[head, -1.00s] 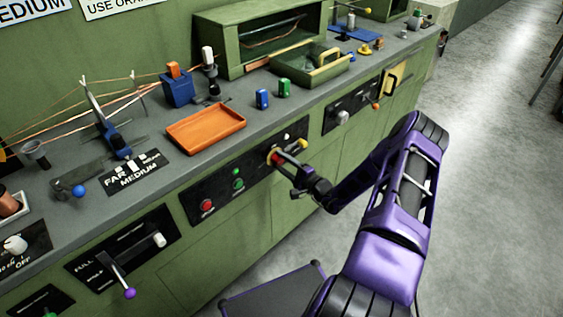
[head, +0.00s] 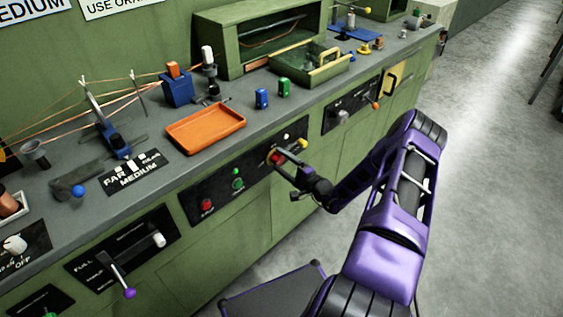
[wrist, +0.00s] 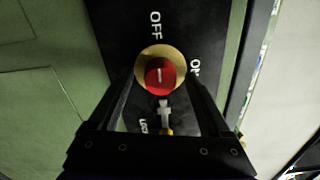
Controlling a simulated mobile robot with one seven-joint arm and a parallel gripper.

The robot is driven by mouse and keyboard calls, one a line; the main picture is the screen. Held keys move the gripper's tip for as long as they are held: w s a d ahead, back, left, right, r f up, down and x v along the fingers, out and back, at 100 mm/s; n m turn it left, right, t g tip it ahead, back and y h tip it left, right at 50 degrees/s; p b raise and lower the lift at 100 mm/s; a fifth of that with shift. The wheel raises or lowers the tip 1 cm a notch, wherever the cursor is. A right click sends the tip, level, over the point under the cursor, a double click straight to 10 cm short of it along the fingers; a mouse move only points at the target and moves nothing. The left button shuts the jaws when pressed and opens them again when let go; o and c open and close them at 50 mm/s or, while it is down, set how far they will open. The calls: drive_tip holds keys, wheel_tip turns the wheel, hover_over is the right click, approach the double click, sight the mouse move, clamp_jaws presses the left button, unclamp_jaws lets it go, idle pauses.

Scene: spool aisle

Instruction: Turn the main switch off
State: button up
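My gripper (wrist: 161,88) is open, one finger on each side of the red knob, with gaps visible on both sides. In the head view, the red knob (head: 275,158) is partly covered by my gripper (head: 282,163). Whether the fingertips touch the disc I cannot tell.
A grey piece (wrist: 164,113) with a yellow end lies below the knob, between my fingers. Red (head: 206,205) and green (head: 238,184) buttons are left on the same panel. An orange tray (head: 205,127) sits on the bench above. Open floor lies to the right.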

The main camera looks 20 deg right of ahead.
drive_tip(key=v, duration=1.7)
drive_tip(key=shift+s+p, duration=0.2)
drive_tip(key=shift+p, duration=0.15)
drive_tip(key=shift+r, duration=0.1)
